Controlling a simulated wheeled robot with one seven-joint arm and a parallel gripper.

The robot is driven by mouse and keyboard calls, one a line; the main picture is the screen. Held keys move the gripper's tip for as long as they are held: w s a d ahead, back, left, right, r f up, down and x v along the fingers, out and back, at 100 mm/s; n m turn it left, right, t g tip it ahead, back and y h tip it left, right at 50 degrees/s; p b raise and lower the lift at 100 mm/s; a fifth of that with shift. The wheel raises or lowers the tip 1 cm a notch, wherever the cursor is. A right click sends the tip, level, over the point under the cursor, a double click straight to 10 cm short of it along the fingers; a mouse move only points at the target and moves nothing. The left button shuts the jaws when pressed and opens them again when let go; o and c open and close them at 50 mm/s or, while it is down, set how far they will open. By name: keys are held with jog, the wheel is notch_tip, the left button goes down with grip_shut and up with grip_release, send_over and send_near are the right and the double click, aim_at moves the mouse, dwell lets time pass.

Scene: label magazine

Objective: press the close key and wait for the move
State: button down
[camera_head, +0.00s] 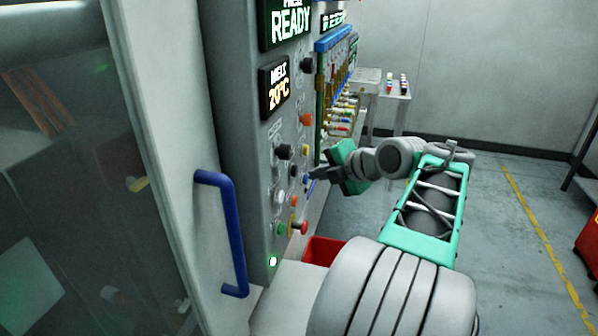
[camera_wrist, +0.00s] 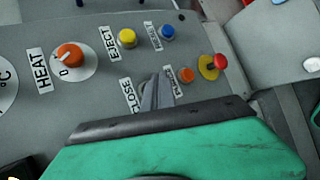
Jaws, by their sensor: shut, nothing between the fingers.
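The control panel (camera_head: 240,130) stands on the machine, left of my arm. In the wrist view the CLOSE label (camera_wrist: 130,96) is on the panel, and my gripper (camera_wrist: 156,88) is shut and empty with its fingertips right beside it. The close key itself is hidden behind the fingers, so I cannot tell whether they touch or press it. In the head view my gripper (camera_head: 311,176) reaches the panel from the right, among the lower keys. The display (camera_head: 290,24) reads READY.
Near the fingers are an orange key (camera_wrist: 186,75), a red mushroom button (camera_wrist: 220,62) on yellow, a yellow EJECT key (camera_wrist: 127,38), a blue key (camera_wrist: 168,32) and the orange HEAT knob (camera_wrist: 69,54). A blue door handle (camera_head: 226,235) juts out at left.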

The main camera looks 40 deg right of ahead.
aim_at(295, 171)
jog(key=shift+w+a, duration=0.4)
jog(key=shift+w, duration=0.15)
jog(key=shift+w+a+f+b, duration=0.15)
jog(key=shift+f+b, duration=0.05)
jog(key=shift+b, duration=0.45)
dwell(1.1)
jog(key=shift+w+a+r, duration=0.1)
jog(key=shift+r, duration=0.05)
